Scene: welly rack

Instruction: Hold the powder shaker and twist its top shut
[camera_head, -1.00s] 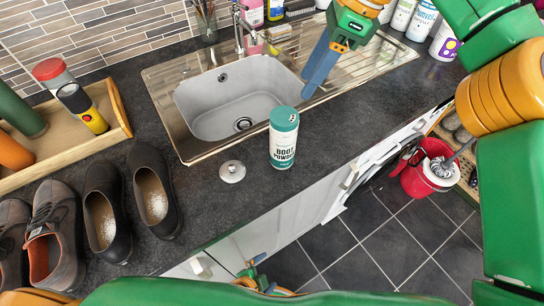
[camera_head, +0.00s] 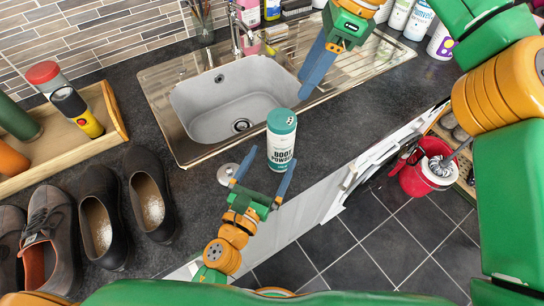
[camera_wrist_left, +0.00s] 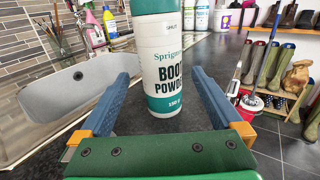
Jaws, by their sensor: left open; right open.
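The powder shaker (camera_head: 281,145) stands upright on the dark counter in front of the sink. It is white with a teal top and a "Boot Powder" label; holes show in the top. It also fills the middle of the left wrist view (camera_wrist_left: 161,65). My left gripper (camera_head: 265,170) is open and low, its two fingers pointing at the shaker's lower body, one to each side, with no visible grip. My right gripper (camera_head: 311,70) hangs above and behind the shaker, near the sink's right edge. It is open and empty, apart from the shaker.
A round metal disc (camera_head: 227,173) lies left of the shaker. The sink (camera_head: 185,137) is behind. Shoes (camera_head: 150,195) stand at the left, below a wooden tray (camera_head: 122,128). A red bucket (camera_head: 412,182) stands on the floor at right.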

